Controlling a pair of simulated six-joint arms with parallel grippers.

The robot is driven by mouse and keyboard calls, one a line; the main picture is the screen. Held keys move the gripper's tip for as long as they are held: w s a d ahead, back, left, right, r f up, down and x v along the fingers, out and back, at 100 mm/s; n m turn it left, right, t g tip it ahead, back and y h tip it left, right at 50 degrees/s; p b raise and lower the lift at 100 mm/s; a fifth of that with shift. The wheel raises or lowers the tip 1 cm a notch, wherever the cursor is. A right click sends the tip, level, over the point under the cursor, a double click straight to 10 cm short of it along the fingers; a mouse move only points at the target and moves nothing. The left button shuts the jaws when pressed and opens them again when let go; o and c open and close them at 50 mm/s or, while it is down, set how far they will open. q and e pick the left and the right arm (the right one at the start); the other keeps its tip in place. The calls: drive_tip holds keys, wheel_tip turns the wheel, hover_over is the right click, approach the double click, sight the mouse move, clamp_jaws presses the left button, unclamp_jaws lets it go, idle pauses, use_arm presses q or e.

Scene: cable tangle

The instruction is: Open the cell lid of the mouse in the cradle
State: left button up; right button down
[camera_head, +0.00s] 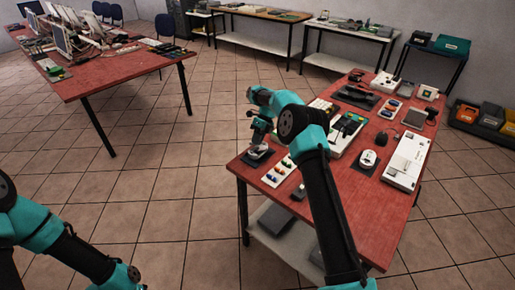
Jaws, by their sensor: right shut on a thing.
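A small pale mouse sits in a dark cradle (257,156) at the near left corner of the red table. My right gripper (258,142) points down at it from above, shut, with its tips at the mouse. What lies between the fingers, seemingly the cell lid, is too small and dark to make out clearly. The lid's own position cannot be told. My left arm comes in at the lower left, and its gripper is out of the picture.
A white mouse (368,157) lies on a dark pad to the right. A card with several coloured pieces (279,170) lies beside the cradle. A white keyboard-like case (405,160) lies at the right edge. My right forearm hides part of the red table (350,212).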

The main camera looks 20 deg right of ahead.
drive_tip(key=shift+w+d+r+g+y, duration=0.2)
drive_tip(key=shift+d+g+y, duration=0.25)
drive_tip(key=shift+y, duration=0.35)
drive_tip(key=shift+d, duration=0.1)
